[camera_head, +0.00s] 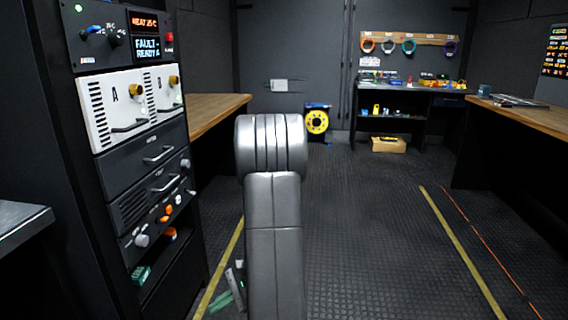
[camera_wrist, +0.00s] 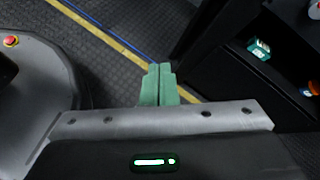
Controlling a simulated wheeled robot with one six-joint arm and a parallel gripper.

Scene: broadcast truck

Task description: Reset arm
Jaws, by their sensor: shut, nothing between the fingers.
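My gripper (camera_wrist: 160,84) shows in the wrist view as two green fingers side by side, shut with nothing between them. It hangs above the dark floor close to the yellow floor line. In the head view my grey arm stands in the middle and bends down. The green fingers (camera_head: 225,299) show only partly at its lower left, beside the rack. The arm hides part of the floor and some of the back wall.
An equipment rack (camera_head: 150,205) with modules A and B stands close on the left; its screen reads "FAULT-READY A". A wooden counter (camera_head: 216,108) lies behind it, another counter (camera_head: 540,115) at right. A yellow reel (camera_head: 317,122) and cardboard box (camera_head: 388,145) stand at the back. The middle floor is clear.

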